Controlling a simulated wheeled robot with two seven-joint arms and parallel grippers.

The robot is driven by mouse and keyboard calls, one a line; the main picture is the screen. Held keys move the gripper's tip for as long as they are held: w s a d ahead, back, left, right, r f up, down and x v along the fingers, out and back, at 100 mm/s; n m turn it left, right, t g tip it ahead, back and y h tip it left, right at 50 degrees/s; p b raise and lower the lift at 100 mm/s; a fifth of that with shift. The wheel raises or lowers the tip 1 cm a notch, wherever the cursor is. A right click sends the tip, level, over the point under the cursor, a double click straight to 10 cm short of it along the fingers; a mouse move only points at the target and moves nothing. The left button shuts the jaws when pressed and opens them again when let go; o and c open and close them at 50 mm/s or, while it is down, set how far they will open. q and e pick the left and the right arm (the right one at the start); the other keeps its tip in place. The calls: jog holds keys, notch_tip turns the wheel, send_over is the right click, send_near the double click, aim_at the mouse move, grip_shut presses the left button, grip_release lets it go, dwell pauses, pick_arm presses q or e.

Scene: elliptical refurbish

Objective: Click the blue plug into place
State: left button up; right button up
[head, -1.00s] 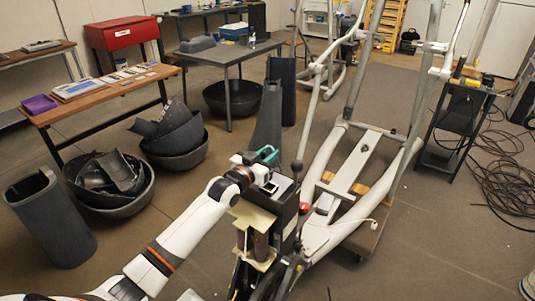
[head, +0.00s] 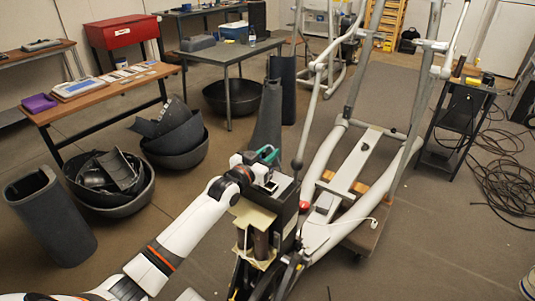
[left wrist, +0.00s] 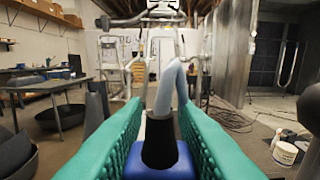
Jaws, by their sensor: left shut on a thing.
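My left gripper (head: 268,154) reaches in from the left in the head view, just above a dark box (head: 284,198) on the front column of the elliptical machine. In the left wrist view its teal ribbed fingers (left wrist: 157,112) are shut on the blue plug (left wrist: 158,170). The plug has a black collar and a thick grey cable that curves up and away between the fingers. The blue plug is too small or hidden to make out in the head view. The socket cannot be told apart. My right gripper is not in view.
The elliptical machine's pale frame (head: 320,165) stands right of my gripper. Dark shells lie in bowls (head: 110,180) at left. A wooden table (head: 110,88) and a grey table (head: 228,50) stand behind. A black cart (head: 457,125) and coiled cables (head: 505,185) are at right.

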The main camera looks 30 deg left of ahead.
pick_arm(q)
jog(key=shift+f+b, duration=0.3)
jog(key=shift+f, duration=0.3)
dwell(0.4)
jog(key=o, duration=1.1)
jog(key=shift+c, duration=0.2)
jog(key=s, duration=0.4)
jog(key=s+a, duration=0.1)
jog(key=s, duration=0.7)
jog(key=shift+a+b, duration=0.3)
jog(key=shift+a, duration=0.05)
